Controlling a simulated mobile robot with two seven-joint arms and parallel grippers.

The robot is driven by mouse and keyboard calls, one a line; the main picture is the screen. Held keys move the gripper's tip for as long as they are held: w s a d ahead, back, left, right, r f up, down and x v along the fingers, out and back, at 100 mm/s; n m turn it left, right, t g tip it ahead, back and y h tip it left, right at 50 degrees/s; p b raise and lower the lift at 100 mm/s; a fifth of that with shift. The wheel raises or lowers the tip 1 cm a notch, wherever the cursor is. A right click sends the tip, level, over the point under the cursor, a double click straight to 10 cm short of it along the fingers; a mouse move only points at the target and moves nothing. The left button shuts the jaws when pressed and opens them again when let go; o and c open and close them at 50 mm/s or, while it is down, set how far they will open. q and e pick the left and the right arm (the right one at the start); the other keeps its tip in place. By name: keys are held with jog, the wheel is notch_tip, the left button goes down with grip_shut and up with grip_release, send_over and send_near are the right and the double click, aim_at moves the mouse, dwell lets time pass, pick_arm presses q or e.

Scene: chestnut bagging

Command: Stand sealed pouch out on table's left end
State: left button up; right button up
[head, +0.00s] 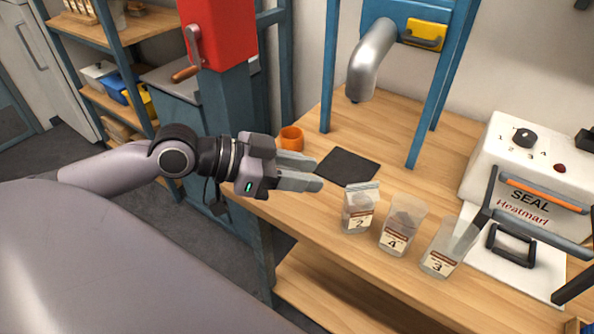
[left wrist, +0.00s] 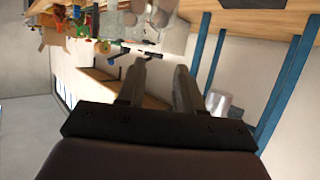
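The pouch labelled 3 (head: 436,258) stands closest to the sealer. My left gripper (head: 308,172) is above the table's left part, left of pouch 2 and apart from it. Its fingers are spread and empty, as the left wrist view (left wrist: 160,82) also shows. My right gripper is not in view.
The white heat sealer (head: 485,160) stands on the right. A dark mat (head: 347,165) and an orange cup (head: 291,138) lie behind my left gripper. A blue frame with a metal spout (head: 372,60) rises at the back. The table's left front corner is bare.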

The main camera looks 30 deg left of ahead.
pick_arm(q)
jog(key=shift+s+a+r, duration=0.25)
jog(key=shift+s, duration=0.1)
jog(key=shift+f, duration=0.1)
dwell(0.4)
jog(key=s+f+n+g+y, duration=0.65)
jog(key=s+f+y, duration=0.35)
jog(key=s+f, duration=0.8)
jog(key=w+d+f+t+h+p, duration=0.2)
jog(key=w+f+t, duration=0.6)
jog(key=shift+p, duration=0.35)
